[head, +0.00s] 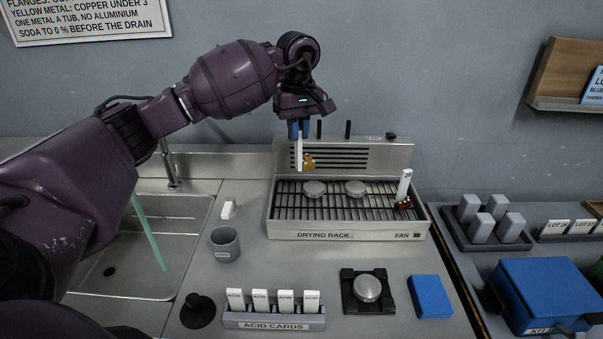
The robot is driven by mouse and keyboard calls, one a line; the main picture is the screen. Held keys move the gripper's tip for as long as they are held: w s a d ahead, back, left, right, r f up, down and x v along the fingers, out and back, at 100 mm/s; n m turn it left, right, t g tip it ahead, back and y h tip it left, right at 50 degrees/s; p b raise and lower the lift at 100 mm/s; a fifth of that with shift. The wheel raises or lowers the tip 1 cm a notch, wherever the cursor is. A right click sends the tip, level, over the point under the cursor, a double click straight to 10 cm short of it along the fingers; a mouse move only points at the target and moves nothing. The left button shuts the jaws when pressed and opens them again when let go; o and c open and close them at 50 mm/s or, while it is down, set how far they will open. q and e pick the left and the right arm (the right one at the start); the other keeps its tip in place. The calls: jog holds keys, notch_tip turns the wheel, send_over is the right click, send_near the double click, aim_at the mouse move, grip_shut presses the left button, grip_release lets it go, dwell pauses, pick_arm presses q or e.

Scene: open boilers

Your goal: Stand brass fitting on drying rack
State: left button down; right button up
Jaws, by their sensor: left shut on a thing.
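My left gripper (299,136) points down over the back left part of the drying rack (345,235). It is shut on a brass fitting (309,162), a small gold-coloured piece with a white upright strip beside it. The fitting shows in front of the rack's slotted back panel, seemingly a little above the bars. Two round grey pieces (314,188) (356,188) lie on the bars. A copper-brown fitting (403,203) with a white tag stands at the rack's right end. My right gripper is not in view.
A sink (108,291) lies to the left. In front of the rack are a grey cup (225,245), an acid card holder (273,320), a black stand with a round metal piece (367,289) and a blue block (430,296). The rack's front middle bars are clear.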

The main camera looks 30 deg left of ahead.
aim_at(299, 169)
pick_arm(q)
notch_tip(299, 169, down, 7)
jog(key=shift+r, duration=0.2)
notch_tip(299, 169, down, 4)
jog(key=shift+f, duration=0.25)
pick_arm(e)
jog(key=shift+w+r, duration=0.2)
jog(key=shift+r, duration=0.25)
